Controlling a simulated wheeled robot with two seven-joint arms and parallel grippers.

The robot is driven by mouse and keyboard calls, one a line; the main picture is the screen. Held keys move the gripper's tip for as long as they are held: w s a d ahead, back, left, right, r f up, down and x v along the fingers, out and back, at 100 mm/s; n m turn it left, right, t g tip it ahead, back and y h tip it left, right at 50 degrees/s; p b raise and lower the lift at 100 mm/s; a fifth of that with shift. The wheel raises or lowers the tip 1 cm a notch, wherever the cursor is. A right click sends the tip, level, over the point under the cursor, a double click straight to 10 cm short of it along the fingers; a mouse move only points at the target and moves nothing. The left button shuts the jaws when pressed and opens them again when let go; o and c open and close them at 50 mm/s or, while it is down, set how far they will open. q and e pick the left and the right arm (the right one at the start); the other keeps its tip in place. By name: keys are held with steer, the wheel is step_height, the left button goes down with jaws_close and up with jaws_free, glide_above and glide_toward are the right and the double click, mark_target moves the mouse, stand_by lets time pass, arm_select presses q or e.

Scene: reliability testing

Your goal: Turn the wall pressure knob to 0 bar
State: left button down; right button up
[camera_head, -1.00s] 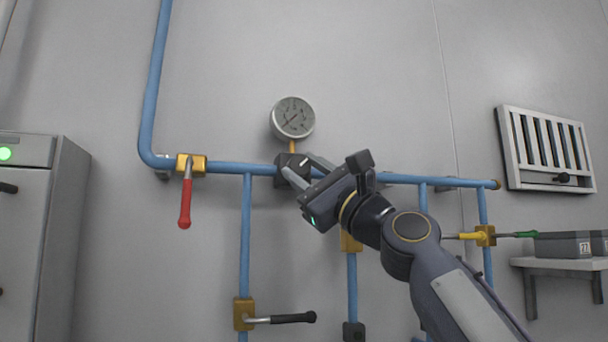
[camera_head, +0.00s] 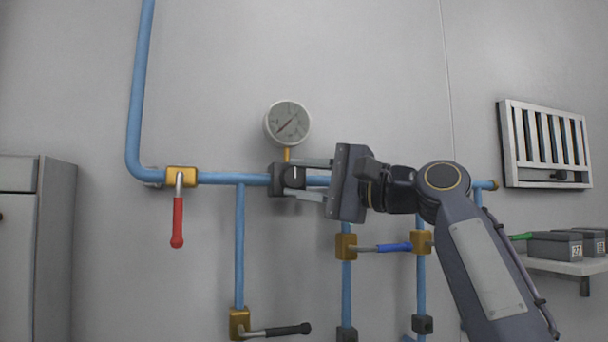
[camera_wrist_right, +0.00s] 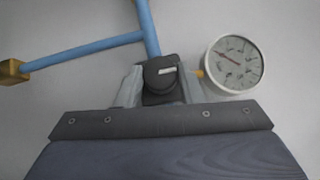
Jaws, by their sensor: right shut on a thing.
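The black pressure knob (camera_head: 292,177) sits on the blue wall pipe below a round gauge (camera_head: 288,123). My right gripper (camera_head: 309,179) reaches it from the right, with one finger above and one below the knob. It is shut on the knob. In the right wrist view the knob (camera_wrist_right: 161,73) sits between the two fingers, its white mark showing, and the gauge (camera_wrist_right: 235,63) is beside it. The gauge needle points to the lower left in the head view; its numbers are too small to read. My left gripper is not in view.
A red-handled valve (camera_head: 178,215) hangs left of the knob. A black-handled valve (camera_head: 275,330) and a blue-handled valve (camera_head: 385,247) are below. A grey cabinet (camera_head: 50,250) stands at left, a vent (camera_head: 546,145) and shelf (camera_head: 570,266) at right.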

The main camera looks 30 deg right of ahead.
stand_by(0.6)
steer(key=o, duration=1)
steer(key=shift+s, duration=0.1)
steer(key=shift+s+d+f, duration=0.1)
steer(key=shift+s+d, duration=0.15)
steer(key=shift+s, duration=0.05)
steer(key=r+b+v, duration=0.1)
steer(key=b+v, duration=0.1)
steer(key=v, duration=0.4)
steer(key=shift+s+d+f, duration=0.25)
steer(key=shift+s+f, duration=0.15)
steer(key=shift+f, duration=0.05)
